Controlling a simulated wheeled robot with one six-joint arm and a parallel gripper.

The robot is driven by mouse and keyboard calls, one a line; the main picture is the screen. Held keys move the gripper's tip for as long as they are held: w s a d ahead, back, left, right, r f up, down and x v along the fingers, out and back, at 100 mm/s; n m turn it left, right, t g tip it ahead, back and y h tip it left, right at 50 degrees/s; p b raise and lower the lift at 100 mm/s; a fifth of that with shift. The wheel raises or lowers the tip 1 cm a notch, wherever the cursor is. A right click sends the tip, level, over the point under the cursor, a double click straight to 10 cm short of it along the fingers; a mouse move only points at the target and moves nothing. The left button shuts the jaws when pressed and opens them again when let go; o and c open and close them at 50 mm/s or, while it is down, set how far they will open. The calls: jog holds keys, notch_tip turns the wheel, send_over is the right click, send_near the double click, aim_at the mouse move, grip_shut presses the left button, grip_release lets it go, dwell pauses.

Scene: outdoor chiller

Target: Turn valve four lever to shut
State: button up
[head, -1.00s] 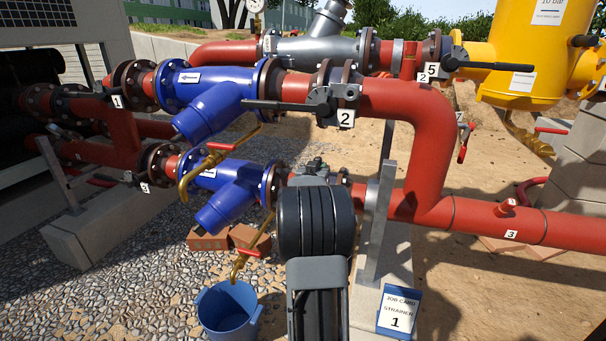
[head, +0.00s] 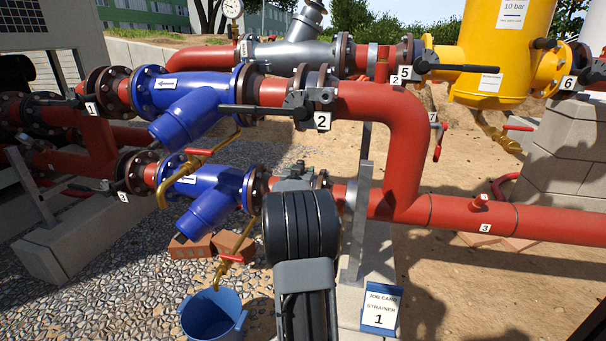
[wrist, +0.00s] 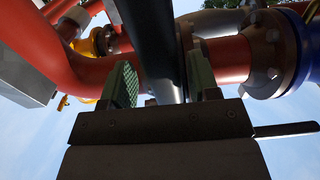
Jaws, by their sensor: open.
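The small white tag (head: 123,197) at the lower left valve in the head view seems to read 4, but it is too small to be sure. A dark valve lever (head: 85,188) lies beside it, left of the lower blue strainer. My gripper (wrist: 160,90) is open in the wrist view. A thick dark bar (wrist: 150,40) runs between its two fingers; I cannot tell which valve it belongs to or whether the fingers touch it. In the head view my wrist hides the gripper and part of the lower pipe behind it.
Above are the valve two lever (head: 250,109) and its tag (head: 322,121). Two blue strainers (head: 190,98) (head: 205,190) stand left of my arm. A blue bucket (head: 212,314) and a job card (head: 381,306) are low down. Red pipe (head: 455,213) crosses the right.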

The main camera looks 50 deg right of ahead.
jog(key=p+v, duration=0.3)
jog(key=v, duration=1)
jog(key=shift+s+a, duration=0.3)
jog(key=shift+r, duration=0.1)
jog(key=w+a+r+n+t+y+p, duration=0.2)
jog(key=a+r+n+y+p, duration=0.2)
jog(key=a+r+y+p, duration=0.45)
jog(key=w+a+r+n+t+y+p, duration=0.1)
jog(key=w+a+r+n+y+p, duration=0.3)
jog(key=a+r+p, duration=0.7)
jog(key=s+a+r+n+g+y+p, duration=0.2)
jog(key=s+a+r+g+p, duration=0.1)
jog(key=s+a+p, duration=0.4)
jog(key=s+a+r+n+g+y+p, duration=0.1)
jog(key=s+a+r+n+g+p, duration=0.2)
jog(key=s+a+p, duration=0.4)
jog(key=shift+s+a+r+g+y+p, duration=0.4)
jog(key=shift+s+r+g, duration=0.2)
jog(key=shift+s+r, duration=0.75)
jog(key=shift+w, duration=0.15)
jog(key=shift+c, duration=0.3)
